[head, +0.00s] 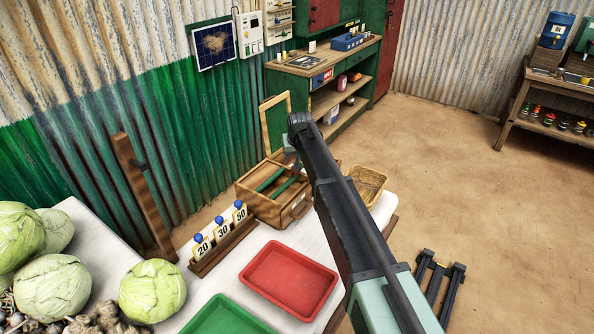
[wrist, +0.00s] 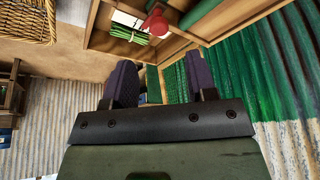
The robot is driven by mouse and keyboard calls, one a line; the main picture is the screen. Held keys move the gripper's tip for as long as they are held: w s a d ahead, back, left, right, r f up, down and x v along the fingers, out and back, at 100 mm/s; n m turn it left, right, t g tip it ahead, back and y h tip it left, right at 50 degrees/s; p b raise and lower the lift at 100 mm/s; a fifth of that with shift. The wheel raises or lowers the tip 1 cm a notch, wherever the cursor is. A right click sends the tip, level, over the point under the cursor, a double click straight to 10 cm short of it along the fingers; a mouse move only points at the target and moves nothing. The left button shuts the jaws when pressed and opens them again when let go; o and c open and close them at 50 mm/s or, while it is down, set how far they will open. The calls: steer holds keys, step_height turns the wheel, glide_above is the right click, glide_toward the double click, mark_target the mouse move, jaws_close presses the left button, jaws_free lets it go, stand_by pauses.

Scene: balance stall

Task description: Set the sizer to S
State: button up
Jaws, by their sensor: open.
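A wooden box (head: 250,188) with a raised mesh lid (head: 275,125) and green bars inside stands on the white table; it looks like the sizer, but I cannot read an S mark. In the wrist view the wooden box (wrist: 104,30) fills the top, with a red knob (wrist: 157,22), a green bundle (wrist: 128,34) on a pale panel and a green bar (wrist: 203,12). My gripper (wrist: 160,78) is open and empty, its two dark fingers apart from the knob. In the head view my arm reaches over the box and hides part of it and most of the gripper.
A rack of cards marked 20, 30 and 50 (head: 222,240) stands before the box. A red tray (head: 290,279), a green tray (head: 228,318) and cabbages (head: 52,288) are nearer. A wicker basket (head: 368,184) is right of the box. A wooden post (head: 143,195) stands left.

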steer(key=b+x, duration=0.5)
steer(key=x, duration=0.3)
steer(key=shift+b, duration=0.4)
steer(key=shift+r, duration=0.1)
steer(key=shift+d, duration=0.1)
jaws_close()
